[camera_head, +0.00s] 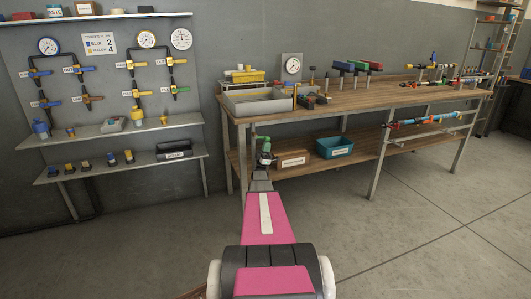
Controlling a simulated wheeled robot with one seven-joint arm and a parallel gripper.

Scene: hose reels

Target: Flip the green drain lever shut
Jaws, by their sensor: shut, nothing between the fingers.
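A small green part (265,143), which looks like the green drain lever, shows under the left end of the workbench, below the grey trough (259,103). It is too small to tell its angle. My arm reaches forward from the bottom of the view towards it. My gripper (265,158) is at the arm's far end, shut and empty, just below the green part in the picture. I cannot tell whether they touch. Another green handle (180,90) is on the pipes of the wall panel at the left.
The wooden workbench (400,98) has a lower shelf with a cardboard box (292,160) and a teal bin (334,147) right of my gripper. A bench leg (243,160) stands close on the left. Wall shelves (120,165) are farther left. The floor at right is clear.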

